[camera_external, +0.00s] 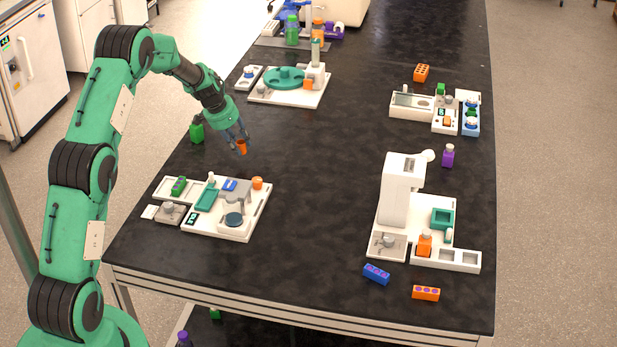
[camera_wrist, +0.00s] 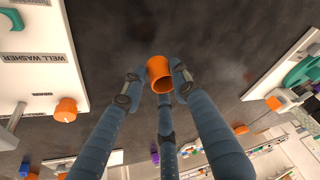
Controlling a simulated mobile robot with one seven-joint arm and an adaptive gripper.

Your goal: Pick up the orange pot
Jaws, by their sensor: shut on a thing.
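The orange pot (camera_external: 241,147) is a small open-topped cup. My gripper (camera_external: 238,136) is shut on it and holds it above the black bench, between the near-left and far-left stations. In the wrist view the orange pot (camera_wrist: 159,74) sits between the fingertips of my gripper (camera_wrist: 158,80), with its open mouth showing. A finger touches it at each side, and a third finger lies below it in the picture. I cannot see what the pot contains.
A white station with an orange knob (camera_external: 257,183) stands near left. A green bottle (camera_external: 197,131) stands by the left edge. A station with a teal disc (camera_external: 285,78) is farther back. A tall white device (camera_external: 399,190) stands at right. The bench middle is clear.

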